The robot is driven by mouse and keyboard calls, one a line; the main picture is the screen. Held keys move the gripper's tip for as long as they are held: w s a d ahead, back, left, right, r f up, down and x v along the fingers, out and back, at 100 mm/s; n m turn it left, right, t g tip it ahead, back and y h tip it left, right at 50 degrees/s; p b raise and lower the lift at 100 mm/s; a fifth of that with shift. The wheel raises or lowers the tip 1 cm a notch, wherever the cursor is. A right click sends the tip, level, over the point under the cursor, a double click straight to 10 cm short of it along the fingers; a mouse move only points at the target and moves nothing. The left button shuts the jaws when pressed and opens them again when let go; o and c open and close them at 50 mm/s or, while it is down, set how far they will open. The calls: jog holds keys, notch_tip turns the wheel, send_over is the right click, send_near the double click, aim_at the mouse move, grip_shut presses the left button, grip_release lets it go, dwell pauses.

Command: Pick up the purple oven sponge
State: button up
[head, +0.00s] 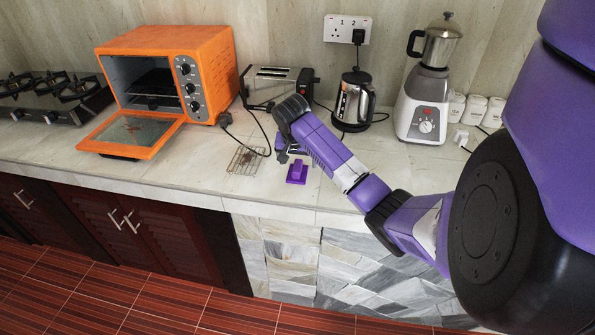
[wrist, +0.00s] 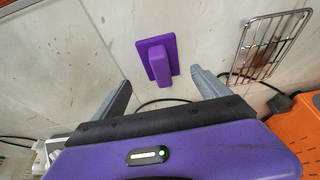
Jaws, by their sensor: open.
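The purple sponge (head: 297,173) lies on the pale stone counter near its front edge in the head view. It has a flat rectangular base with a raised block on top. In the wrist view the sponge (wrist: 158,60) is at the upper middle, beyond the fingertips and roughly between their lines. My gripper (wrist: 160,80) is open and empty, with its two grey fingers apart and not touching the sponge. In the head view my gripper (head: 287,150) is above the counter just behind the sponge, partly hidden by my arm.
A wire rack (head: 245,160) lies left of the sponge. An orange oven (head: 205,55) with its door down stands farther left. A toaster (head: 272,84), kettle (head: 352,103) and blender (head: 424,100) stand behind. A black cable (wrist: 160,102) runs across the counter. Counter right of the sponge is clear.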

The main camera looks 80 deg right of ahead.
aim_at(297, 166)
jog(key=x, duration=0.2)
jog(key=p+x, duration=0.1)
jog(key=x, duration=0.2)
jog(key=shift+w+a+f, duration=0.1)
jog(key=shift+w+a, duration=0.05)
jog(key=shift+a, duration=0.1)
jog(key=c, duration=1.4)
